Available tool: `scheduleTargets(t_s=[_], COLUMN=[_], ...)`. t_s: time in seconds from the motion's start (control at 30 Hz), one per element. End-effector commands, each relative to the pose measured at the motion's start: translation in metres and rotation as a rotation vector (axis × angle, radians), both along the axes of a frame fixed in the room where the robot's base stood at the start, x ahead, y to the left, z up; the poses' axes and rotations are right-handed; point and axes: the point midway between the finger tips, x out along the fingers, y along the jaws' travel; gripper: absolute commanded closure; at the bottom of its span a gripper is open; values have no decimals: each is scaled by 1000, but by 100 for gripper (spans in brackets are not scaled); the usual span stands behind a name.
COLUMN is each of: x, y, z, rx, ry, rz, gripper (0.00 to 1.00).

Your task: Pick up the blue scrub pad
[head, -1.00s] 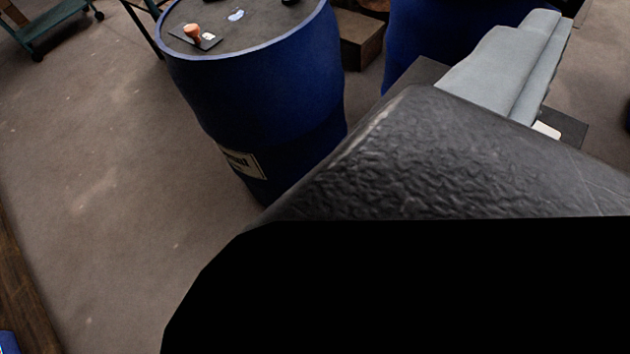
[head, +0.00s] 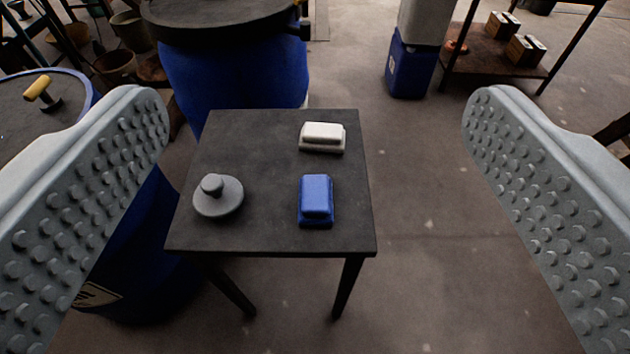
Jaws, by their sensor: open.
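The blue scrub pad (head: 315,199) lies on a small dark table (head: 258,228), near its front right part. It is a blue block with a raised grip on top. My gripper (head: 317,115) is open and empty, with its two grey studded fingers wide apart at the left and right of the view. The table and the pad show between the fingers, farther off. Nothing hides the pad.
A white pad (head: 323,137) lies behind the blue one on the same table. A grey round knobbed lid-like piece (head: 218,196) lies at the table's left. Blue drums (head: 235,75) stand behind and at left. The floor right of the table is clear.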

Motion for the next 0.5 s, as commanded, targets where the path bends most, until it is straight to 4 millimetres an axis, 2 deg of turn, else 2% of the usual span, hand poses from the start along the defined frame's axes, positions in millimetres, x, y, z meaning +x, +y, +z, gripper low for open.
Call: scheduleTargets(t_s=[0.1,0.5], x=[31,114], y=[1,2], z=[-13,-64], rx=[0,-1], ry=[121,520], rz=[1,4], gripper=[15,15])
